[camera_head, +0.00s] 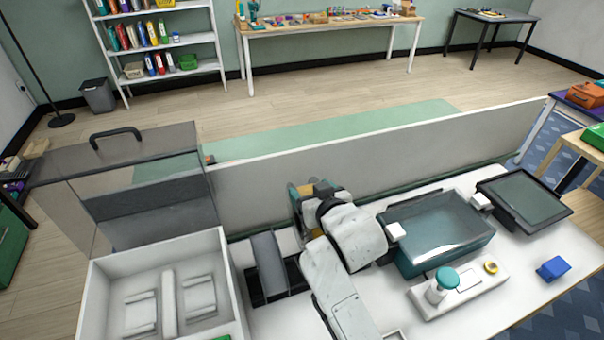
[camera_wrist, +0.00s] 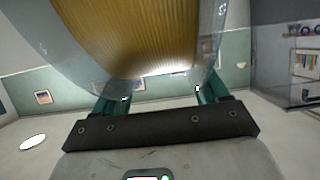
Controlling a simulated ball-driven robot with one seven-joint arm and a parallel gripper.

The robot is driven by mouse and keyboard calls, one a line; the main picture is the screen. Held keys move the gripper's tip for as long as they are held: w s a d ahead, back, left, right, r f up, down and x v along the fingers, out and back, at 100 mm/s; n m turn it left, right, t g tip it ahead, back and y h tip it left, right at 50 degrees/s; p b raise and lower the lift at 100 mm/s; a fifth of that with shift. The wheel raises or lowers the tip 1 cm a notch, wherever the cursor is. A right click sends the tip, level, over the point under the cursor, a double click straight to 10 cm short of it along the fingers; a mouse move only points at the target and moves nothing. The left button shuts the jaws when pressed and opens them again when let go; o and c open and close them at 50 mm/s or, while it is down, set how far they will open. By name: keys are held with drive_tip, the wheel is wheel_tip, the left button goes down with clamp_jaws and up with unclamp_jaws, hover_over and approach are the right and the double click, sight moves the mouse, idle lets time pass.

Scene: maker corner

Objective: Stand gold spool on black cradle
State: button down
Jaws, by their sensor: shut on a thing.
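The gold spool (camera_wrist: 150,35) fills the top of the wrist view, with gold winding between clear flanges. My gripper (camera_wrist: 162,88) is shut on it, with a teal finger on each side. In the head view my gripper (camera_head: 312,190) is raised near the long pale panel, and my arm hides most of the spool. A black slotted stand (camera_head: 258,298), which looks like the cradle, is on the white bench left of my arm. A grey slab stands in or on it. The spool is held in the air, apart from the stand.
A white open box (camera_head: 100,285) with a raised smoky lid (camera_head: 120,190) is at left. A teal clear-topped bin (camera_head: 435,240), a white device (camera_head: 460,290), a blue block (camera_head: 553,268) and a black-framed screen (camera_head: 525,200) are at right. The pale panel (camera_head: 380,150) runs along the bench back.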

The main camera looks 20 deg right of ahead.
drive_tip(key=shift+w, duration=0.35)
drive_tip(key=shift+f, duration=1.05)
drive_tip(key=shift+f+b, duration=4.2)
drive_tip(key=shift+f, duration=1.75)
